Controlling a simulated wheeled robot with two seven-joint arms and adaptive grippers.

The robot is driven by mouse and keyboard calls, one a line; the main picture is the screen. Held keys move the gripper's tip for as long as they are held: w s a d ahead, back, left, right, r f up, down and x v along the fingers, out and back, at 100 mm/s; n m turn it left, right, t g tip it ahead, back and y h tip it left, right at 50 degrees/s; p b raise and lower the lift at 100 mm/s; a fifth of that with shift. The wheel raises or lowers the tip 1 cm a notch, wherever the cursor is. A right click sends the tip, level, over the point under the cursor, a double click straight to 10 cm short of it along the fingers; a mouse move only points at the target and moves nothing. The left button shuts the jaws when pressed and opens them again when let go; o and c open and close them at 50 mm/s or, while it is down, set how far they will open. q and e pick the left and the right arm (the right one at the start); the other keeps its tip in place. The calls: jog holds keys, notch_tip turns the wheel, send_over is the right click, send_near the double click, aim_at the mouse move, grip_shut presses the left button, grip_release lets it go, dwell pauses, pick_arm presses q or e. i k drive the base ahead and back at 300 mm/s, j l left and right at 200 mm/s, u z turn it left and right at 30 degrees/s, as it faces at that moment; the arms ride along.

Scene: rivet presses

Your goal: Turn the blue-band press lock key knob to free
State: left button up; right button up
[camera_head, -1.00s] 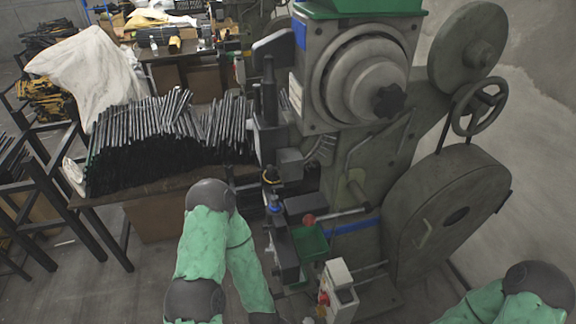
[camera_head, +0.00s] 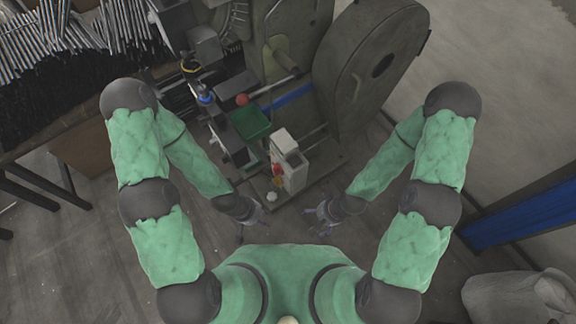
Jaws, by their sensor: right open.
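The blue-band press (camera_head: 345,70) stands at the upper middle, with its blue band (camera_head: 292,98) low on its body. A pale control box (camera_head: 287,152) stands at the press's front, with a red knob (camera_head: 277,170) on its near side. A small white knob-like part (camera_head: 272,197) is just below it. I cannot make out which one is the lock key knob or how it is turned. My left gripper (camera_head: 249,220) is below and left of the box, apart from it, and appears open and empty. My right gripper (camera_head: 316,220) is open and empty, below and right of the box.
A green tray (camera_head: 252,122) and a red ball-ended lever (camera_head: 242,100) are left of the box. A table with many dark rods (camera_head: 60,75) stands at the upper left. A blue beam (camera_head: 520,212) and a grey sack (camera_head: 515,298) are at the right. Floor around the grippers is clear.

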aim_at(277, 181)
jog(key=j+z, duration=0.15)
jog(key=z, duration=0.2)
jog(key=j+z, duration=0.1)
jog(key=z, duration=0.2)
jog(key=j+z, duration=0.1)
jog(key=j, duration=0.35)
jog(key=k+j+z, duration=0.1)
jog(key=j, duration=0.3)
jog(key=k+j+z, duration=0.1)
jog(key=j, duration=0.3)
jog(key=k+j+z, duration=0.1)
jog(key=j, duration=0.3)
jog(key=k+j+z, duration=0.1)
jog(key=j, duration=0.3)
jog(key=k+j+z, duration=0.1)
jog(key=k+j, duration=0.15)
jog(key=j, duration=0.15)
